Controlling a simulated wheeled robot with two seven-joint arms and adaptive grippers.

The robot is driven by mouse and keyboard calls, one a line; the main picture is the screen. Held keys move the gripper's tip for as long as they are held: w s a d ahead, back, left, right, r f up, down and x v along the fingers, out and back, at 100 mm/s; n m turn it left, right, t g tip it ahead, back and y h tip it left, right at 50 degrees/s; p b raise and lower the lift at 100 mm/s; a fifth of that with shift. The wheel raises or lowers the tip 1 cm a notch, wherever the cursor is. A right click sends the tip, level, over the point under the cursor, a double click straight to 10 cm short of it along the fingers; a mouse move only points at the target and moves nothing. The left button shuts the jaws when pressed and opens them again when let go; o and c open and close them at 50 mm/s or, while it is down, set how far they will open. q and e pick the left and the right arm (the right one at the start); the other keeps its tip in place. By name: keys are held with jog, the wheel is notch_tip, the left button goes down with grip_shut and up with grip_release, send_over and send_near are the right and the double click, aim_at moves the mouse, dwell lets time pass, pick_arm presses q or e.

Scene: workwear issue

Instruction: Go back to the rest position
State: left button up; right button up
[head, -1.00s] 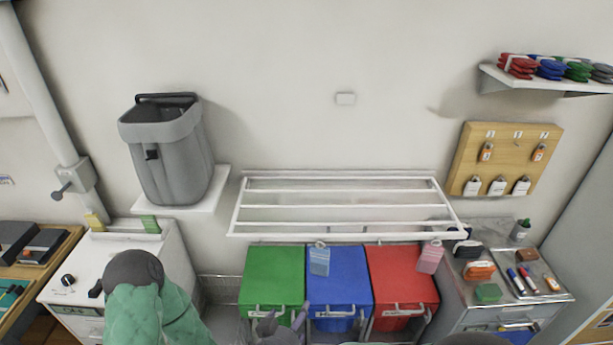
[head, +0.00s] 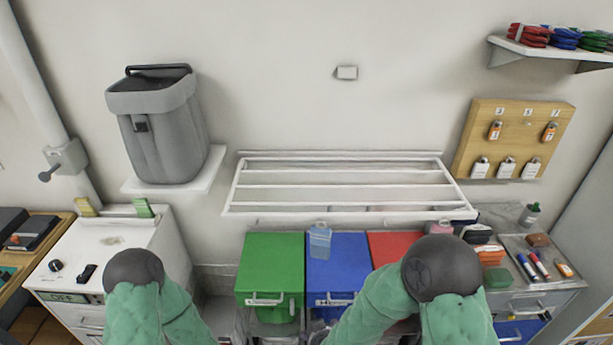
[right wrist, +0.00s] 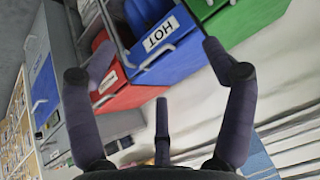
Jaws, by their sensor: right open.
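My right gripper (right wrist: 160,60) is open in the right wrist view, its dark fingers spread with nothing between them. Beyond the fingers are the bin fronts, with no finger clearly touching them. In the head view my right arm, in a green sleeve, reaches down in front of the red bin (head: 384,244) and part of the blue bin (head: 338,262). My left arm shows in front of the white cabinet (head: 62,272) at left; its gripper is out of view. The green bin (head: 272,262) stands left of the blue one.
A white wall rack (head: 345,187) hangs above the bins, with a blue tag (head: 320,240) near its front. A grey container (head: 160,130) stands on a wall shelf. The right-hand counter (head: 512,270) holds markers and small cases. A key board (head: 518,140) hangs above.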

jog(key=s+d+f+g+y+b, duration=0.1)
jog(key=s+d+f+g+b, duration=0.1)
jog(key=s+f, duration=0.5)
jog(key=s+d+f+g+y+b, duration=0.2)
jog(key=s+f, duration=0.6)
jog(key=f, duration=0.4)
jog(key=d+g+b, duration=0.1)
jog(key=g, duration=0.1)
jog(key=shift+d+f+m+g+y+b, duration=0.2)
jog(key=shift+f+m+g+y+b, duration=0.1)
jog(key=shift+f+g+b, duration=0.1)
dwell(1.9)
